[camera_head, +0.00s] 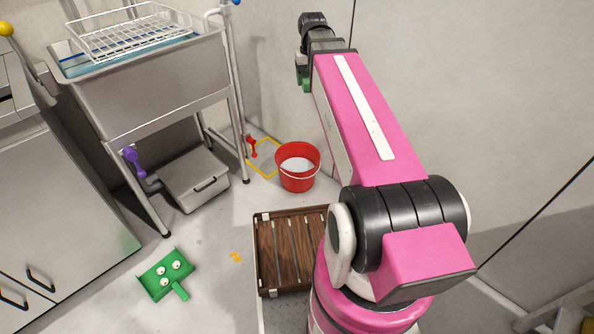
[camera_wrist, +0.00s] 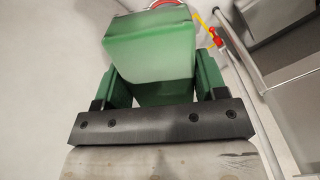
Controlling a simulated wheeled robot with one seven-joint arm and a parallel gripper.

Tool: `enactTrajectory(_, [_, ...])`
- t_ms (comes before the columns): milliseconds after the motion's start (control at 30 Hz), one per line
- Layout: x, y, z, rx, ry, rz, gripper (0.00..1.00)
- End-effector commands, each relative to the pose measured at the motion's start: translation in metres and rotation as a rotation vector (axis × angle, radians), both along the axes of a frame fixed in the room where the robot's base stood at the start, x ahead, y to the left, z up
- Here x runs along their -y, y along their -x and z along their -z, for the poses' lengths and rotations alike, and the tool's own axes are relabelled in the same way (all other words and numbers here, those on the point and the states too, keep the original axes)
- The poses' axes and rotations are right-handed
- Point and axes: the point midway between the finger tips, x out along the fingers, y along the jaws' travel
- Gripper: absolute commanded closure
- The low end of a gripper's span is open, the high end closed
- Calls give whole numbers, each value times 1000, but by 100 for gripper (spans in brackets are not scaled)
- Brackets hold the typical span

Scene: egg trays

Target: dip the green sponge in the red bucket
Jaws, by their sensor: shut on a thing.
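The red bucket (camera_head: 299,181) stands upright on the floor against the back wall, with pale contents showing inside and a light handle. A small part of its red rim shows at the top edge of the wrist view (camera_wrist: 168,3). The green sponge (camera_wrist: 150,48) is a block held between the two green fingers of my gripper (camera_wrist: 160,85). In the head view my gripper (camera_head: 303,78) is small and mostly hidden by my arm. It is raised well above the floor and appears above the bucket in the picture, apart from it.
A metal sink stand (camera_head: 150,85) with a wire rack (camera_head: 130,30) is left of the bucket. A grey box (camera_head: 197,180) sits under it. A wooden crate (camera_head: 285,218) is in front of the bucket. A green dustpan (camera_head: 155,292) with white balls lies on the floor.

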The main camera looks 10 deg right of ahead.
Motion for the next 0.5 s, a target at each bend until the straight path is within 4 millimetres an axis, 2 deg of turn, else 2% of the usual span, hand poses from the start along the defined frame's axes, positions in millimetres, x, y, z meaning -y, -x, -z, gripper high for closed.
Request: enactTrajectory(500, [0,0,35,0,0,0,54])
